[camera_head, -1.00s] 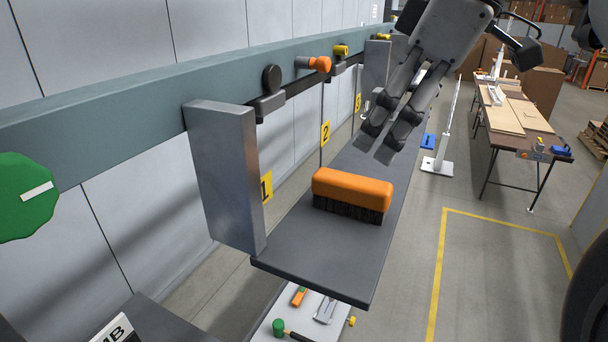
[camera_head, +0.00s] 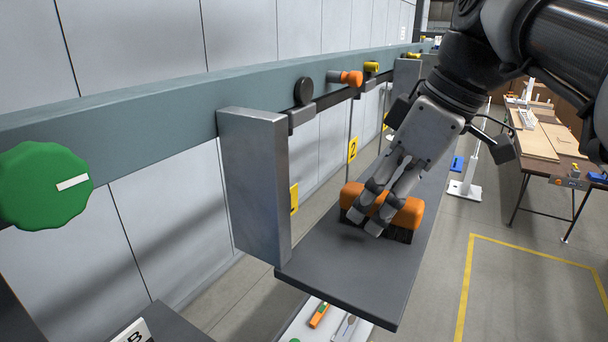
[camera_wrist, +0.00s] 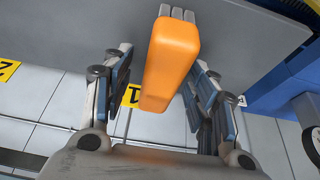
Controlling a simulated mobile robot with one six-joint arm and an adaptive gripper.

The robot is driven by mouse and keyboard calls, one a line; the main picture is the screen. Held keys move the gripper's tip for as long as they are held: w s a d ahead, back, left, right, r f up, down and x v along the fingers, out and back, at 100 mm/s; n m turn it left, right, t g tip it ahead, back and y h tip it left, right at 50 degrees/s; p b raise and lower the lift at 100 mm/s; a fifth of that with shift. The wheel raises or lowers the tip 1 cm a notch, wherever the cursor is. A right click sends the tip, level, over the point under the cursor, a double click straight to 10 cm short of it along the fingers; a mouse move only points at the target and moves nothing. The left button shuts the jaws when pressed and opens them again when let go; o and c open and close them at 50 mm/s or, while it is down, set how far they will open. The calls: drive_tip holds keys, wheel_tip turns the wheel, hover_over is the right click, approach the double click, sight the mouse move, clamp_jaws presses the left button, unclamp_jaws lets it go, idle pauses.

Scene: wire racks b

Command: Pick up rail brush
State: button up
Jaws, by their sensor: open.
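The rail brush (camera_head: 405,212) has an orange block body and dark bristles. It lies bristles down on a grey shelf (camera_head: 340,270) in the head view, partly hidden behind my gripper. My gripper (camera_head: 364,222) is in front of and over the brush in that view, with its fingers pointing down. In the wrist view the orange body (camera_wrist: 171,60) shows between the two spread fingers of my gripper (camera_wrist: 158,95), with a gap on either side. Whether a fingertip touches the brush cannot be told.
A metal upright plate (camera_head: 255,185) stands at the shelf's left end. A teal rail (camera_head: 150,125) with a green knob (camera_head: 42,186) runs along the wall. A lower tray (camera_head: 305,322) holds small tools. A work table (camera_head: 545,150) stands at the right.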

sight(382, 193)
drive_tip(key=shift+f, duration=0.25)
idle(0.3)
drive_tip(key=shift+c, duration=0.2)
drive_tip(key=c, duration=1.1)
drive_tip(key=shift+r, duration=0.1)
drive_tip(key=shift+c, duration=0.2)
wheel_tip(382, 193, up, 20)
drive_tip(key=p, duration=0.8)
drive_tip(key=shift+r+p, duration=0.2)
drive_tip(key=shift+p, duration=0.1)
